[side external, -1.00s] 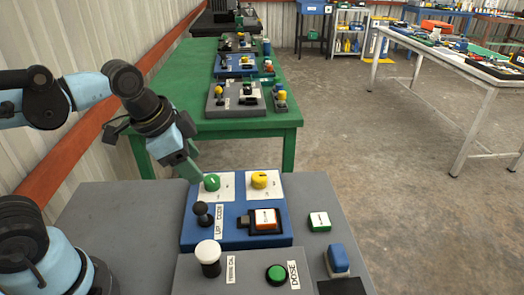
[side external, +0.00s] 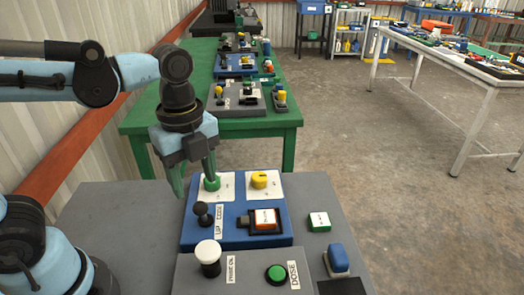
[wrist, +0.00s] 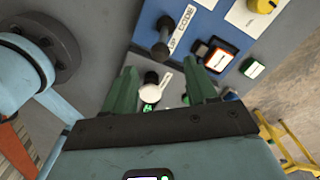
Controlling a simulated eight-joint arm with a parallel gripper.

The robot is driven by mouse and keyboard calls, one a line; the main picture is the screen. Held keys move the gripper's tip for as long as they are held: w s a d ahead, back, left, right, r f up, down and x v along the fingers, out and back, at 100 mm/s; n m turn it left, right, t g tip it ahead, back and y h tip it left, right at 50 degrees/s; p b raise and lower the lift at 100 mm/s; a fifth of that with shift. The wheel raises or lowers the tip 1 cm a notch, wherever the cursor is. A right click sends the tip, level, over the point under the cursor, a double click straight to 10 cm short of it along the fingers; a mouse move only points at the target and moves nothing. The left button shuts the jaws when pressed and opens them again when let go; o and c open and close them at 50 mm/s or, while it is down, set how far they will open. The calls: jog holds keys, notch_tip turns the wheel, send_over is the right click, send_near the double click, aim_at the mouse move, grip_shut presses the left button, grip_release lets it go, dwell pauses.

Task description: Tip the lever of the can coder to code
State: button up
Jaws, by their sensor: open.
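The blue panel (side external: 240,238) carries a black lever (side external: 202,214) with a round knob, beside a white label that seems to read UP and CODE. In the wrist view the lever (wrist: 165,48) stands beyond my fingertips. My gripper (side external: 192,182) is open and empty, pointing down above the back left of the panel. Its green fingers are apart.
A yellow knob (side external: 259,180) and an orange-white switch (side external: 265,218) share the blue panel. In front is a grey panel (side external: 245,268) with a white-knobbed lever (side external: 208,254) and a green button (side external: 277,274). A blue switch (side external: 337,260) stands right. A green table (side external: 215,125) is behind.

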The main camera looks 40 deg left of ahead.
aim_at(198, 202)
jog(key=shift+f, duration=4.1)
grip_shut()
